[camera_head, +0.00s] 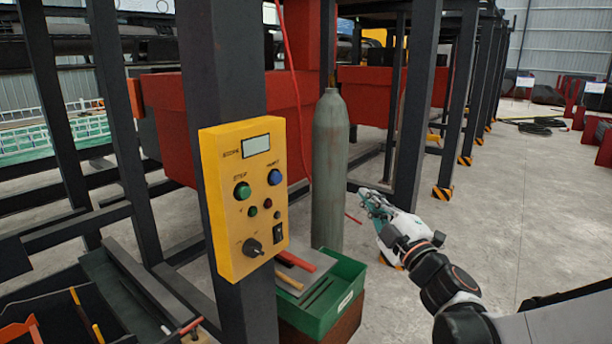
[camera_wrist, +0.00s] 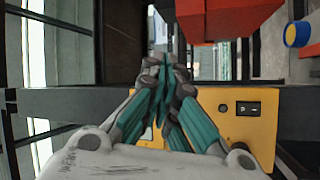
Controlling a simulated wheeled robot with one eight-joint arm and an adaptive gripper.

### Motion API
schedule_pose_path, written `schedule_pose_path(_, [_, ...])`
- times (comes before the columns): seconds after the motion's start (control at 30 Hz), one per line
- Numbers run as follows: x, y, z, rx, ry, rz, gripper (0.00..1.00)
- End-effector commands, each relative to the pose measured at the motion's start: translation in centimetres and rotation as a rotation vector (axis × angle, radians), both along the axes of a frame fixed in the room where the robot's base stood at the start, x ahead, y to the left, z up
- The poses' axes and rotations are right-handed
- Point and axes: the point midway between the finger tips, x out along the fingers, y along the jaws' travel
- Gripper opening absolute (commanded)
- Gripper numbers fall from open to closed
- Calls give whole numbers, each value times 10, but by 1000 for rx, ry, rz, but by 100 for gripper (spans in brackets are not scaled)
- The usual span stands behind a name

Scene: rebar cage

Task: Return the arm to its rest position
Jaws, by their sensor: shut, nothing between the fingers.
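My gripper (camera_head: 372,203) is at the right of the head view, at the end of my arm, which reaches in from the lower right. It is raised in front of the grey gas cylinder (camera_head: 330,165), to the cylinder's right in the picture. In the wrist view my gripper (camera_wrist: 163,68) has its teal fingers closed together with nothing between them. Part of the yellow control box (camera_wrist: 250,122) shows behind the fingers there. In the head view the yellow control box (camera_head: 222,222) is fixed to a dark post, left of and apart from my gripper.
A green bin (camera_head: 343,290) with tools stands below the control box. Dark steel posts (camera_head: 418,110) and red beams (camera_head: 375,92) stand behind. A dark tray (camera_head: 60,312) with tools is at lower left.

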Motion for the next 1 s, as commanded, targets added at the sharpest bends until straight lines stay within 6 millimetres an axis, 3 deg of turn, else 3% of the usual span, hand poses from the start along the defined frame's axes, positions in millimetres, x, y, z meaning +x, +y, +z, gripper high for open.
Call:
schedule_pose_path(0.1, [-7,-33,15,144,89,-138,0])
schedule_pose_path(0.23, [-23,-66,13,303,210,-279,0])
schedule_pose_path(0.37, [-48,-90,-3,457,359,-404,0])
schedule_pose_path(0.5, [-87,-104,-34,612,543,-518,0])
schedule_pose_path(0.63, [-133,-102,-69,741,739,-604,0])
schedule_pose_path(0.8, [-199,-83,-114,873,1004,-681,0])
schedule_pose_path(1.0, [-254,-59,-142,950,1216,-716,0])
